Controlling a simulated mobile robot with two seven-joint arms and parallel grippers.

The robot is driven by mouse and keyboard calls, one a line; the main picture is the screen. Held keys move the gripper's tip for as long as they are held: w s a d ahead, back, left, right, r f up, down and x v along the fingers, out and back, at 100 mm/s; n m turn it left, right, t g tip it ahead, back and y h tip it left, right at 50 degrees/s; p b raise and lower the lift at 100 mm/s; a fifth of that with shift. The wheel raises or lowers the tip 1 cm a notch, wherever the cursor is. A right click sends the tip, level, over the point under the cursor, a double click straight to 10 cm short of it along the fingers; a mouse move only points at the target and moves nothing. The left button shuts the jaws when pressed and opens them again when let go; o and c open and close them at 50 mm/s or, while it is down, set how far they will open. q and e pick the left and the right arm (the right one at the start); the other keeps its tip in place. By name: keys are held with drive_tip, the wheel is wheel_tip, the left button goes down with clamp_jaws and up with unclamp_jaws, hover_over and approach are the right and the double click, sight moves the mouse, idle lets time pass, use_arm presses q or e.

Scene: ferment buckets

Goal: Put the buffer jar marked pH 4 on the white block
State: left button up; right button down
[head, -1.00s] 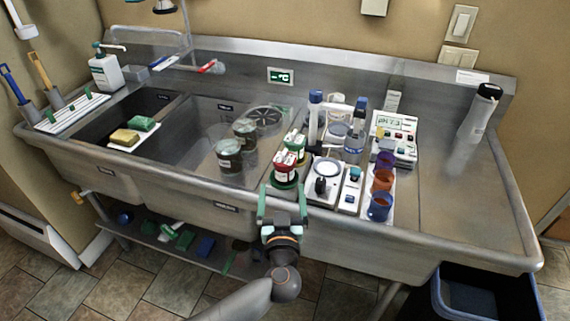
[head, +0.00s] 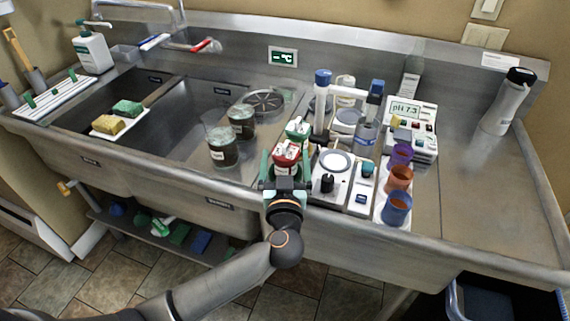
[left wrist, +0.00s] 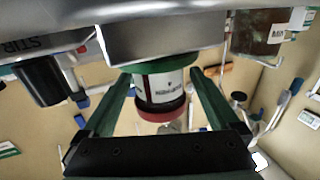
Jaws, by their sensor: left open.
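A red-lidded jar (head: 286,152) stands at the sink's front ledge, just left of the stirrer. A green-lidded jar (head: 297,128) stands right behind it. I cannot read a pH mark on either. My left gripper (head: 285,172) is open at the red-lidded jar, with a finger on each side. In the left wrist view the picture is upside down: the red-lidded jar (left wrist: 163,87) with a white label sits between the spread fingers, with visible gaps. I cannot tell which thing is the white block. My right gripper is out of view.
A stirrer (head: 335,162) with a black knob stands right of the jars. Purple, orange and blue cups (head: 397,207) stand further right, before a pH meter (head: 408,112) reading 7.3. The right drainboard (head: 470,190) has free room.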

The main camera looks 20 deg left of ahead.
use_arm(q)
drive_tip(key=shift+s+r, duration=0.1)
drive_tip(key=shift+s, duration=0.05)
drive_tip(key=shift+c, duration=0.2)
clamp_jaws()
idle(0.4)
